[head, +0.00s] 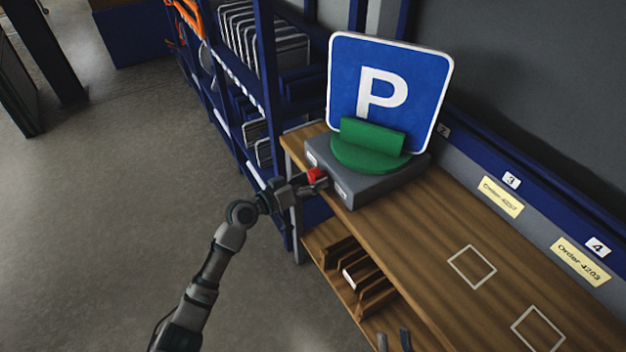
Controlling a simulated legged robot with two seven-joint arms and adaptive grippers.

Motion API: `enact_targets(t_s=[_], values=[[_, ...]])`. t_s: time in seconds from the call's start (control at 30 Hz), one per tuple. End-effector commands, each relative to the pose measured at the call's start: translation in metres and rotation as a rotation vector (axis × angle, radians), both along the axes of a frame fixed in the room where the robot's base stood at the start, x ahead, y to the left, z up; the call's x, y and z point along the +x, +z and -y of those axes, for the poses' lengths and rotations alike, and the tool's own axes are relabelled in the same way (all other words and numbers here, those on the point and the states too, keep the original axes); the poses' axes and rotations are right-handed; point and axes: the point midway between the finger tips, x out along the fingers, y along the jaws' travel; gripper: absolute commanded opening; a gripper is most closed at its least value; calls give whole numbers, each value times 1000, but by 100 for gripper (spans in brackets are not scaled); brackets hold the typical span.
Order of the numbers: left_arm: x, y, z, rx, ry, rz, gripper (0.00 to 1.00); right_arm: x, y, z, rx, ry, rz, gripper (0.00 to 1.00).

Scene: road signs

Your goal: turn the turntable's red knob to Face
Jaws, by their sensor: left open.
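The turntable is a grey box (375,187) on the far left end of the wooden bench, with a green round holder (368,152) on top. A blue square parking sign (388,88) with a white P stands upright in the holder, its face towards me. The red knob (314,175) is on the box's front side. My left gripper (312,182) is at the knob, its fingers open around or right beside it; contact cannot be told. Pale labels on the box beside the knob are too small to read. My right gripper is not in view.
The wooden bench (425,240) is clear to the right of the turntable, with white square outlines marked on it. Order cards (502,197) line the back rail. A blue rack (268,80) with signs stands behind left. A shelf with dividers (360,280) lies below the bench.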

Motion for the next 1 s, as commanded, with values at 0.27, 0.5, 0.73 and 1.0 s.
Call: enact_targets(t_s=[0.27,0.5,0.73,1.0], values=[[-14,-1,-17,2,0,-2,80,-3,1,0,2,2,3,35],[-48,1,-59,3,0,-2,80,-3,1,0,1,1,3,35],[-71,2,-87,0,0,-3,80,-3,1,0,1,1,3,35],[-76,4,-93,0,0,-2,80,-2,1,0,2,0,3,35]])
